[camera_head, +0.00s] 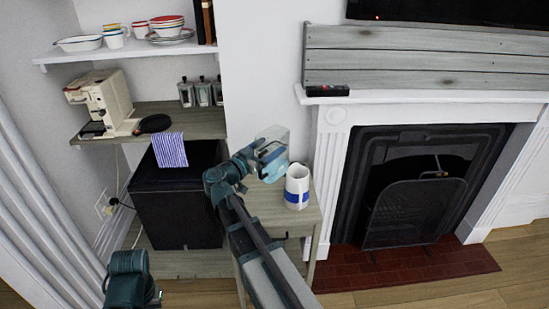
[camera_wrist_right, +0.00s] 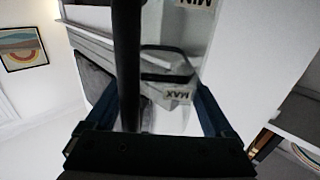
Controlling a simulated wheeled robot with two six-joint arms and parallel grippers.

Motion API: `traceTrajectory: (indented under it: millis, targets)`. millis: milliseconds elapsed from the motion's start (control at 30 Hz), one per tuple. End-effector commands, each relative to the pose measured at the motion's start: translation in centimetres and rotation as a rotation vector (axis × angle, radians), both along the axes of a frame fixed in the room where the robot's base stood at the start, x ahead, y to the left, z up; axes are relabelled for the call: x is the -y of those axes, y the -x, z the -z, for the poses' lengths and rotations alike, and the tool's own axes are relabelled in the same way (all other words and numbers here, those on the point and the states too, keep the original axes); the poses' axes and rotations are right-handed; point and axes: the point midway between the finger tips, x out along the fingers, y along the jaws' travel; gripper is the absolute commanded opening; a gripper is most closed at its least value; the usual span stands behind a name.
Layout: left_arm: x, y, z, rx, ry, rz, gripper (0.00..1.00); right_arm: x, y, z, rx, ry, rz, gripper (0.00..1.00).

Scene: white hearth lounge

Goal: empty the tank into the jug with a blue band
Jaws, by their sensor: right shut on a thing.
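My right gripper (camera_head: 256,156) is shut on the tank (camera_head: 272,158), a clear, see-through container. The tank is tilted and held in the air, up and to the left of the jug in the head view. I cannot tell how much is inside. The white jug with a blue band (camera_head: 296,185) stands upright on a small side table (camera_head: 262,206), apart from the tank. A teal part of my left arm shows at lower left; its gripper is not in view.
A coffee machine (camera_head: 104,100) and glass bottles (camera_head: 203,92) stand on a shelf left. A black cabinet (camera_head: 178,205) with a striped cloth (camera_head: 170,150) is below. The white fireplace (camera_head: 330,165) is close right of the side table.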

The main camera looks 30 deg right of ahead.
Motion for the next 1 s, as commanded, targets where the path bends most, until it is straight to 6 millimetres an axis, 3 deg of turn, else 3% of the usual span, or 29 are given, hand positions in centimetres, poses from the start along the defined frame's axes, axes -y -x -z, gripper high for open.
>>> traceTrajectory:
  millis: [67, 200, 1000]
  targets:
    - [0.0, 0.0, 0.9, 0.000, 0.000, 0.000, 0.00, 1.6, -0.3, 0.8, 0.000, 0.002, 0.025, 0.00]
    - [0.0, 0.0, 1.0, 0.000, 0.000, 0.000, 0.00, 2.6, -0.3, 1.0, 0.000, 0.002, 0.042, 0.00]
    - [0.0, 0.0, -1.0, 0.000, 0.000, 0.000, 0.00, 2.2, -0.4, 0.1, 0.073, -0.077, 0.043, 0.00]
